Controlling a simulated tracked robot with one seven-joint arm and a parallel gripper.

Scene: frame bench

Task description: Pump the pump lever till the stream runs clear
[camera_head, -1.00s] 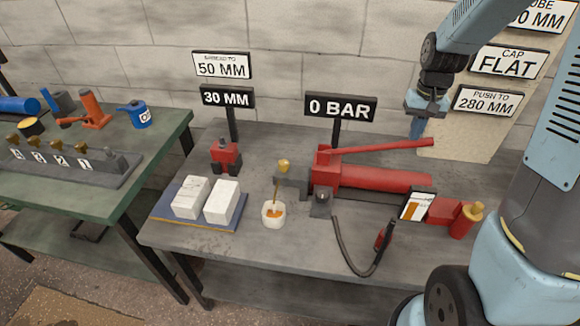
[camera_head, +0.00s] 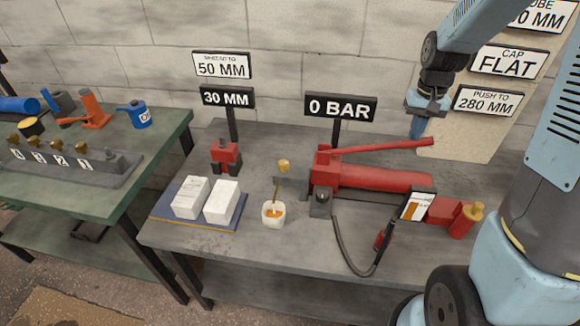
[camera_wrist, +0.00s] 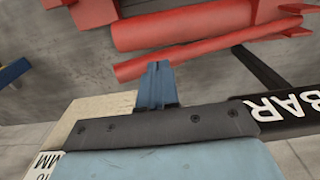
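The red pump lever (camera_head: 385,146) slants slightly up to the right above the red pump body (camera_head: 385,180) on the grey bench. In the wrist view the lever (camera_wrist: 205,52) crosses just beyond my fingertips. My gripper (camera_head: 416,130) is near the lever's free end; its blue fingers (camera_wrist: 157,78) are together with nothing visible between them. I cannot tell whether they touch the lever. A thin stream (camera_head: 277,188) runs below a brass-coloured spout (camera_head: 284,166) into a white cup (camera_head: 272,216) holding orange liquid. The stream's exact colour is too small to tell.
A sign (camera_head: 340,107) reading 0 BAR stands behind the pump. A white panel with an orange bar (camera_head: 416,206), a black hose (camera_head: 350,262) and a brass-topped red cylinder (camera_head: 466,222) are in front. White blocks (camera_head: 221,203) sit left of the cup.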

